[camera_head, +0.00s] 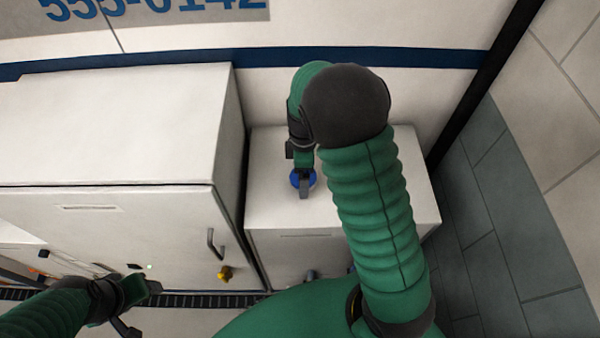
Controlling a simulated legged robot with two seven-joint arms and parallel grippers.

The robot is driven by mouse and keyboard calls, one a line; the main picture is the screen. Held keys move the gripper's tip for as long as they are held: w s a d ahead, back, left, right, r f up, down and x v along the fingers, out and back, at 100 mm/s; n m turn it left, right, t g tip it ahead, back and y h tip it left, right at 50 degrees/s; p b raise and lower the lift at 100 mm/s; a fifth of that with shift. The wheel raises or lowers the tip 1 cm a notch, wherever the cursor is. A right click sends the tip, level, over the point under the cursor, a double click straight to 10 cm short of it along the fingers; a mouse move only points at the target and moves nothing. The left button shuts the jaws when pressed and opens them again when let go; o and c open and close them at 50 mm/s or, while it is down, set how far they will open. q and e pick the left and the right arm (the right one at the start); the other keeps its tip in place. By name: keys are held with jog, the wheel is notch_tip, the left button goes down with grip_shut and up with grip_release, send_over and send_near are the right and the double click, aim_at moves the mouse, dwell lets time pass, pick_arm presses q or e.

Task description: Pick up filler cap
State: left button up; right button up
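The blue round cap (296,181), which I take to be the filler cap, is on top of the lower white cabinet (265,212). My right gripper (304,187) points down at the cap from above, and a grey finger covers part of it. Whether its fingers press on the cap or only straddle it cannot be told. My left gripper (140,309) is low at the left, with its fingers apart and nothing between them, far from the cap.
A taller white cabinet (110,125) with a door handle (214,244) stands left of the lower one. A yellow fitting (225,272) is low on its front. A white wall with a blue stripe (420,59) is behind. Grey tiles (530,220) are at right.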

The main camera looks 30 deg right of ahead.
jog(key=shift+f, duration=0.2)
jog(key=shift+w+d+f, duration=0.1)
jog(key=shift+d+f, duration=0.05)
jog(key=shift+d, duration=0.2)
jog(key=shift+c, duration=0.4)
jog(key=shift+d+f, duration=0.1)
jog(key=shift+d, duration=0.4)
jog(key=c, duration=0.5)
jog(key=shift+c, duration=1.1)
jog(key=shift+a+r, duration=0.2)
jog(key=shift+a, duration=0.1)
jog(key=c, duration=0.5)
jog(key=shift+a, duration=0.15)
jog(key=shift+c, duration=1.1)
jog(key=shift+w+a, duration=0.1)
jog(key=shift+a, duration=0.05)
jog(key=shift+c, duration=0.2)
pick_arm(q)
jog(key=shift+w+d+f, duration=0.1)
jog(key=shift+w+d, duration=0.05)
jog(key=shift+d, duration=0.05)
